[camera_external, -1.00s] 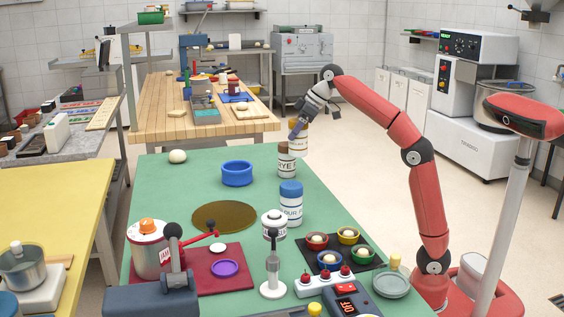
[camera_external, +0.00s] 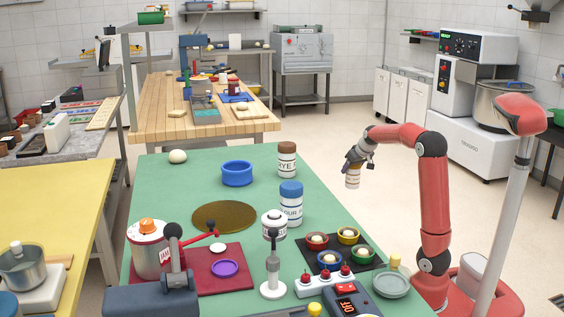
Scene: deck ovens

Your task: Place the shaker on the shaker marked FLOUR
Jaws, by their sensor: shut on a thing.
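My gripper (camera_external: 355,163) is shut on a pale shaker (camera_external: 352,179) with a printed band. It holds the shaker in the air, slightly tilted, by the right edge of the green table in the picture. The shaker's top is hidden by my fingers. A shaker with a blue lid (camera_external: 291,204) stands upright on the table; its white label shows "UR F", consistent with FLOUR. The held shaker is apart from it, higher and to its right. A shaker with a brown lid (camera_external: 287,161), its label reading RYE, stands upright farther back.
A blue bowl (camera_external: 237,174) and a round brown disc (camera_external: 224,217) lie left of the shakers. A black tray (camera_external: 347,263) with several small bowls and a metal stand (camera_external: 273,262) are in front.

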